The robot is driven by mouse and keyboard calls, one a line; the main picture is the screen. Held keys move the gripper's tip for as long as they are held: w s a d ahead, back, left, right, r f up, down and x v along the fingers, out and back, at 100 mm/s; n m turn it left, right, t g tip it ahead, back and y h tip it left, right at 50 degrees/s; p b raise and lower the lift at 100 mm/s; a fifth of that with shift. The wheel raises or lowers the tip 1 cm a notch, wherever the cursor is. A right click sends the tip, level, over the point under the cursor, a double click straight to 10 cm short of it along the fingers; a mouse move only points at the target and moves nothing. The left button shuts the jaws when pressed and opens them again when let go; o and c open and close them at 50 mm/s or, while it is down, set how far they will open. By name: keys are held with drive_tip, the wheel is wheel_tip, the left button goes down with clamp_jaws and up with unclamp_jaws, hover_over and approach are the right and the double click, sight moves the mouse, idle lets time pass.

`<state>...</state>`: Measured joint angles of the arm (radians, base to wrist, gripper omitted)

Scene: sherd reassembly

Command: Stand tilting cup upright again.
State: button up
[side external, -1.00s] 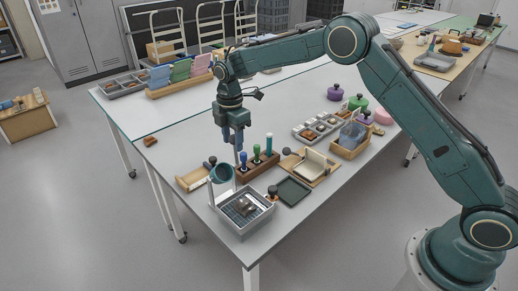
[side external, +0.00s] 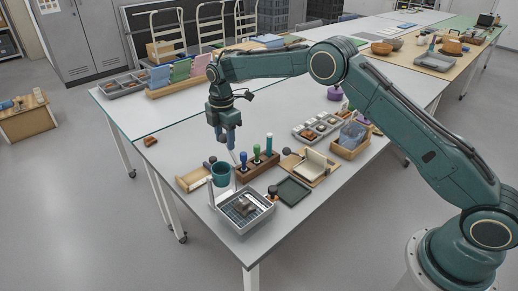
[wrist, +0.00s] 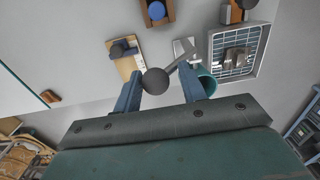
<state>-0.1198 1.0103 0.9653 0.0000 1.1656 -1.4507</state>
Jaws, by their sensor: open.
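The teal cup (side external: 222,173) stands about upright beside the metal basin, its dark opening facing up. In the wrist view the cup (wrist: 208,84) is partly hidden behind my right finger. My gripper (side external: 226,146) is open above and behind the cup, apart from it in the side view. In the wrist view my gripper (wrist: 159,80) has its two fingers spread. A dark round knob (wrist: 155,81) with a grey arm shows between them; I cannot tell its distance from the fingers. The cup's base is hard to see.
The metal basin (side external: 262,217) with a grid and a brown piece lies in front of the cup. A wooden rack (side external: 257,171) with upright handled tools stands right of my gripper. A small wooden tray (side external: 190,184) is at left. The table behind is fairly clear.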

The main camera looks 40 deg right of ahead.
drive_tip(key=shift+w+f, duration=0.75)
drive_tip(key=shift+f, duration=0.15)
drive_tip(key=shift+w+r, duration=0.15)
drive_tip(key=shift+r, duration=2.65)
drive_tip(key=shift+r, duration=0.1)
